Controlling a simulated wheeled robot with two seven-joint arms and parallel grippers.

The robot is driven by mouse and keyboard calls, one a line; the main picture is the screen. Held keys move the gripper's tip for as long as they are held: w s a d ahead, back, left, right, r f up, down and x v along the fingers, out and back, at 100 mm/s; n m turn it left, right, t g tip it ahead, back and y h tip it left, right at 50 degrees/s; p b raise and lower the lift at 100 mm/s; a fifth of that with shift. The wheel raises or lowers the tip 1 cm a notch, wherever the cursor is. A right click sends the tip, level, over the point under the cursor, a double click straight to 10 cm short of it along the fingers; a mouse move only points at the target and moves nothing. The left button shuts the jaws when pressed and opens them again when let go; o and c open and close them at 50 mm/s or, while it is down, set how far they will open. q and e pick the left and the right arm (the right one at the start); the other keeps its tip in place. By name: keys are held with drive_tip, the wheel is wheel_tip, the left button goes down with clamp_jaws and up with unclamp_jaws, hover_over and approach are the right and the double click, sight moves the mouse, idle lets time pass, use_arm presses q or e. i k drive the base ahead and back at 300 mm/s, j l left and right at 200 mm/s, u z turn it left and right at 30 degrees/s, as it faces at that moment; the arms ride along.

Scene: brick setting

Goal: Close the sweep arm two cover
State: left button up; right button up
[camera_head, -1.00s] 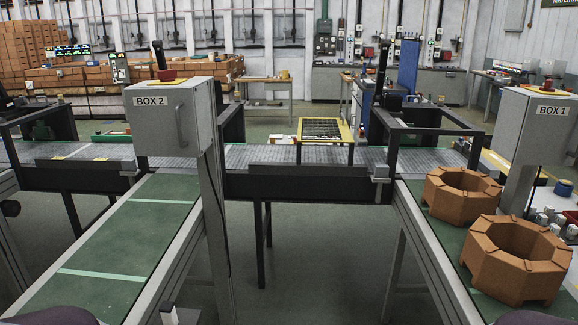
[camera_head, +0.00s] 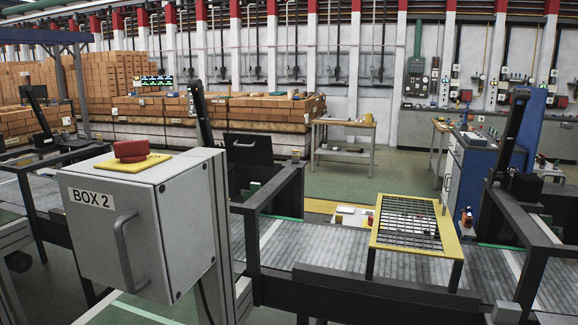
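A grey control box labelled BOX 2 (camera_head: 140,225) stands at the left front, with a handle on its front and a red button (camera_head: 130,150) on a yellow plate on top. Behind it, by the conveyor, a tall black sweep arm (camera_head: 201,112) stands upright. Beside that arm a dark flat panel (camera_head: 248,149) stands raised; it looks like an open cover, but I cannot tell for sure. Its lower part is partly hidden by a black frame. Neither of my grippers is in view.
A grey roller conveyor (camera_head: 330,243) runs across the front, with black frames over it. A yellow-framed grid table (camera_head: 405,220) stands over it. Another black upright arm (camera_head: 512,130) is at right. A wooden table (camera_head: 343,140) and brick stacks (camera_head: 268,108) stand behind; green floor lies between.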

sight(244, 149)
drive_tip(key=i+l, duration=0.25)
drive_tip(key=i, duration=0.15)
drive_tip(key=i+l, duration=0.25)
drive_tip(key=i, duration=0.15)
drive_tip(key=i+l, duration=0.25)
drive_tip(key=i, duration=0.15)
